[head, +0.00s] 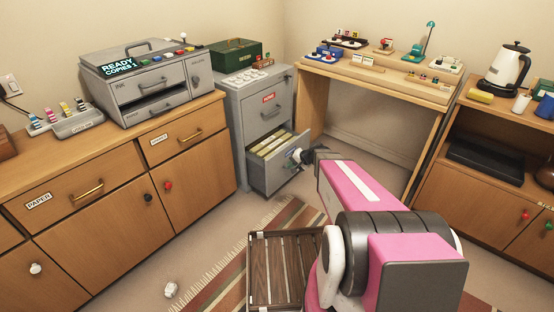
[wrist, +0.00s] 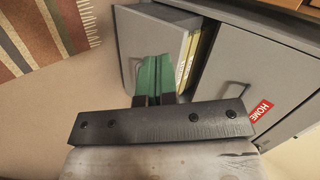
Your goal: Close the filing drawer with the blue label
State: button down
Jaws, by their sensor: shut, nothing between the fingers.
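The grey filing cabinet (head: 240,135) stands in the corner. Its lower drawer (head: 268,178) is pulled out and shows cream files inside. The upper drawer (head: 266,112) is shut and carries a red "HOME" label (head: 268,97), also seen in the wrist view (wrist: 260,111). My gripper (wrist: 160,62) has green fingers, shut and empty. It overlaps the open drawer's front (wrist: 148,36) in the wrist view, close to its handle; I cannot tell if they touch.
A wooden sideboard (head: 110,220) with a grey copier (head: 150,82) stands left of the cabinet. A wooden desk (head: 375,82) stands to its right. A striped rug (head: 215,268) and a white crumpled ball (head: 171,289) lie on the floor.

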jog(key=w+d+f+m+t, duration=0.3)
jog(key=w+f+m, duration=0.15)
jog(key=w, duration=0.35)
send_near(273, 158)
notch_tip(273, 158, down, 4)
jog(key=w, duration=0.1)
jog(key=w+a, duration=0.2)
jog(key=a, duration=0.1)
jog(key=shift+w+n+y, duration=0.3)
jog(key=shift+n, duration=0.05)
jog(key=shift+w+a, duration=0.35)
jog(key=shift+a, duration=0.05)
jog(key=w+a, duration=1.2)
jog(key=shift+w+a, duration=0.25)
jog(key=shift+w, duration=0.05)
jog(key=shift+w, duration=0.1)
